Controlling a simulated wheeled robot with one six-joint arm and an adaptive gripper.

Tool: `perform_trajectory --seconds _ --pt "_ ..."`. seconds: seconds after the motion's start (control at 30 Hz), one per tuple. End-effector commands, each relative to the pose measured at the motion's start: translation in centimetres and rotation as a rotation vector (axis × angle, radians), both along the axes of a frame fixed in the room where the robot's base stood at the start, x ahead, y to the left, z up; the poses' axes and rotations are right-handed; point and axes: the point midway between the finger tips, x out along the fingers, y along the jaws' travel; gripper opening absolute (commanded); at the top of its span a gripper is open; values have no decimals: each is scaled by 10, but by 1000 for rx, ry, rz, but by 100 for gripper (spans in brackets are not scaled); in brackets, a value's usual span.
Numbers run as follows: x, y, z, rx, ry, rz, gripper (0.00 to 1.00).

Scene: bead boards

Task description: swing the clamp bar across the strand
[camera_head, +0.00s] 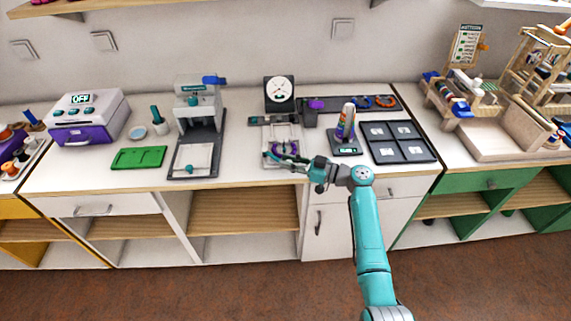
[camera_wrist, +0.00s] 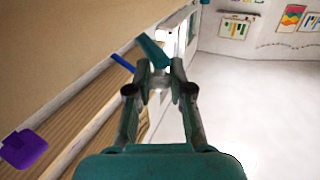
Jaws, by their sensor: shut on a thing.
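The white bead board (camera_head: 270,133) lies near the front of the counter, left of my arm. A curved purple strand (camera_head: 291,147) shows on it, partly hidden by my gripper. My gripper (camera_head: 279,157) reaches in from the right, low over the front of the board. In the wrist view my gripper (camera_wrist: 158,82) is closed on a teal piece (camera_wrist: 151,50) that sticks up between its fingertips. This seems to be the clamp bar. I cannot tell its exact angle to the strand.
A round dial (camera_head: 280,91) stands behind the board. A press (camera_head: 198,123) stands to the left, beyond a gap. A green mat (camera_head: 139,158) lies far left.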

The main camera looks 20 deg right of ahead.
Motion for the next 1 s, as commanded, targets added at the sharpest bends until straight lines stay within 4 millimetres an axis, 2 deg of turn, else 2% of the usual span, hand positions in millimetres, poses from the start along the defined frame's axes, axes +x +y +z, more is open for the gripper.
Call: perform_trajectory --seconds 0.57,0.6,0.7,1.0 --pt "2 -3 -1 -1 2 35 0" --pt "2 -3 -1 -1 2 35 23" --pt "2 -3 -1 0 3 35 45" --pt "1 -4 -1 0 1 34 45"
